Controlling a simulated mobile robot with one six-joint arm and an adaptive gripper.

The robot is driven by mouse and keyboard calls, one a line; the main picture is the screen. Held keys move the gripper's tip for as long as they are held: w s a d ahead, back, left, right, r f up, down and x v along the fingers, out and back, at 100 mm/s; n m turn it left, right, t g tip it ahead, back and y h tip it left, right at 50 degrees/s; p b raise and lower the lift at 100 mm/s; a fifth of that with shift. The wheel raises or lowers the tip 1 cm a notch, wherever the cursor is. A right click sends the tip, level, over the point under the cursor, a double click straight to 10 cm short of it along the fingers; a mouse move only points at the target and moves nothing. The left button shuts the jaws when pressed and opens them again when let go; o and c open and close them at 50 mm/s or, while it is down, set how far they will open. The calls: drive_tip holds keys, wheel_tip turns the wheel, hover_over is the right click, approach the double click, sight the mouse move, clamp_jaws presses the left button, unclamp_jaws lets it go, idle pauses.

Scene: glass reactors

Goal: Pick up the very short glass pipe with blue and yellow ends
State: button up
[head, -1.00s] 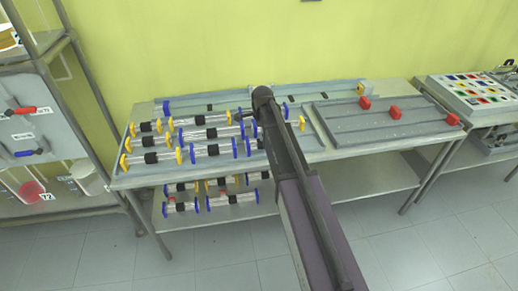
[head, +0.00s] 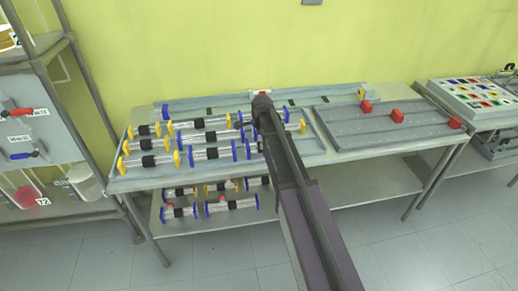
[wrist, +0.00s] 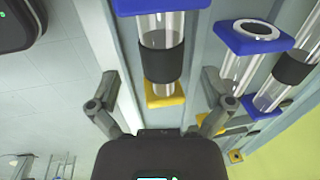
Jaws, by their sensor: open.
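In the wrist view a short clear glass pipe (wrist: 158,35) with a black band has a blue end at the top and a yellow end at the bottom. The yellow end lies between the two fingers of my gripper (wrist: 160,108), with a gap on each side. The fingers are spread and hold nothing. In the head view my arm hides most of the gripper and what lies under it; a yellow end (head: 303,127) shows just right of the arm.
Other glass pipes with blue or yellow ends (head: 150,161) lie in rows on the table's left part. More pipes (head: 232,204) lie on the lower shelf. A grey tray (head: 345,125) with red blocks is at right. In the wrist view another blue-ended pipe (wrist: 240,70) stands close right.

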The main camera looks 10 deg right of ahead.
sight(259, 144)
drive_tip(key=shift+w+a+f+b, duration=0.1)
drive_tip(key=shift+w+f+b, duration=0.05)
drive_tip(key=shift+f+b, duration=0.7)
drive_tip(key=shift+w+a+f+b, duration=0.1)
drive_tip(key=shift+w+f+b, duration=0.1)
drive_tip(key=shift+f+b, duration=0.65)
drive_tip(key=shift+w+f+b, duration=0.15)
drive_tip(key=shift+f+b, duration=0.6)
drive_tip(key=shift+f, duration=0.1)
drive_tip(key=c, duration=1.3)
drive_tip(key=shift+r, duration=0.2)
wheel_tip(259, 144, up, 3)
drive_tip(key=p, duration=0.3)
drive_tip(key=shift+f, duration=0.1)
drive_tip(key=s+d+r+p, duration=0.1)
drive_tip(key=s, duration=0.6)
drive_tip(key=s+d+r+p, duration=0.1)
drive_tip(key=s+d, duration=0.1)
drive_tip(key=s, duration=0.6)
drive_tip(key=shift+s+d, duration=0.3)
